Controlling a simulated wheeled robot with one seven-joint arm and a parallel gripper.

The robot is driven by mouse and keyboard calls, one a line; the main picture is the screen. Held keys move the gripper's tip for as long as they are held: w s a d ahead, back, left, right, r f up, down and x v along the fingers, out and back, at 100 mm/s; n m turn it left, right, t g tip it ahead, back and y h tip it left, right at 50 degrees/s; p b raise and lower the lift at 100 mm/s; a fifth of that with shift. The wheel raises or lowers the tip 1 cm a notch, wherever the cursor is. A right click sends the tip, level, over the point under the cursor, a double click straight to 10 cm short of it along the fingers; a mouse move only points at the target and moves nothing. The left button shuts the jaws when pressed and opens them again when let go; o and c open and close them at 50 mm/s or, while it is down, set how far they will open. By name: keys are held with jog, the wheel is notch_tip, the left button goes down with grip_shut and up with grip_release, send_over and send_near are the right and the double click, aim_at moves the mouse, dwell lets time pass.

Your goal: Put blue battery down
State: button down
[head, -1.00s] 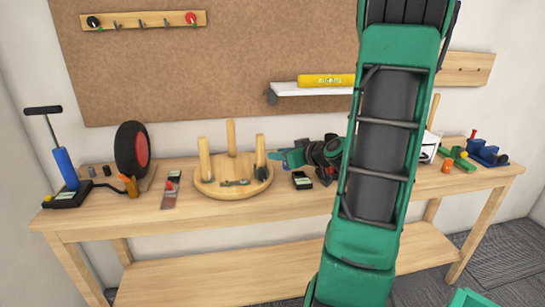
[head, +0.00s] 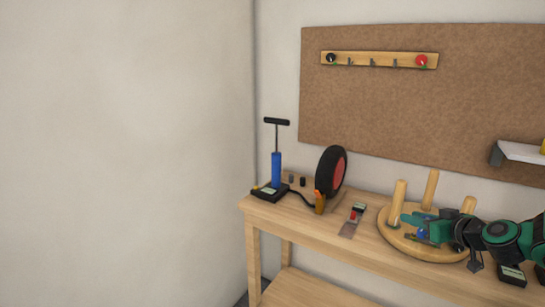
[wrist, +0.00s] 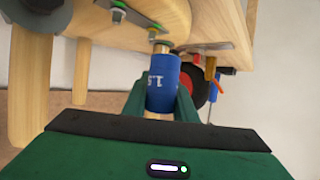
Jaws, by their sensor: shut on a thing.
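The blue battery (wrist: 163,88), with white "1.5" lettering, is between the green fingers of my gripper (wrist: 163,100) in the wrist view. My gripper (head: 424,228) is shut on it. In the head view a small blue patch of the battery (head: 421,234) shows between the fingers, over the round wooden stool (head: 398,243) with upright legs on the workbench. I cannot tell whether the battery touches anything below it. The wrist view shows the wooden disc and metal fittings (wrist: 118,13) close beyond the battery.
On the workbench (head: 318,230), left of the stool, are a blue pump (head: 276,170), a black-and-red wheel (head: 331,171), an orange-handled tool (head: 320,202) and a red-and-grey tool (head: 350,223). A black device (head: 512,275) lies right of the stool.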

jog(key=w+a+n+y, duration=0.1)
jog(key=w+a, duration=0.1)
jog(key=a, duration=0.3)
jog(key=w+a+f+y, duration=0.1)
jog(key=a, duration=0.4)
jog(key=w+a+n+g, duration=0.1)
jog(key=w+a, duration=0.1)
jog(key=a, duration=0.3)
jog(key=shift+w+a+f+n+y, duration=0.3)
jog(key=shift+w+f+y, duration=0.05)
jog(key=shift+y, duration=0.05)
jog(key=shift+w+a+f, duration=0.1)
jog(key=shift+f, duration=0.15)
jog(key=d+f, duration=0.1)
jog(key=d, duration=0.1)
jog(key=d+f+m+h, duration=0.1)
jog(key=d, duration=0.1)
jog(key=d+m+h, duration=0.1)
jog(key=d, duration=0.1)
jog(key=shift+s+f+t, duration=0.3)
jog(key=shift+f+t, duration=0.1)
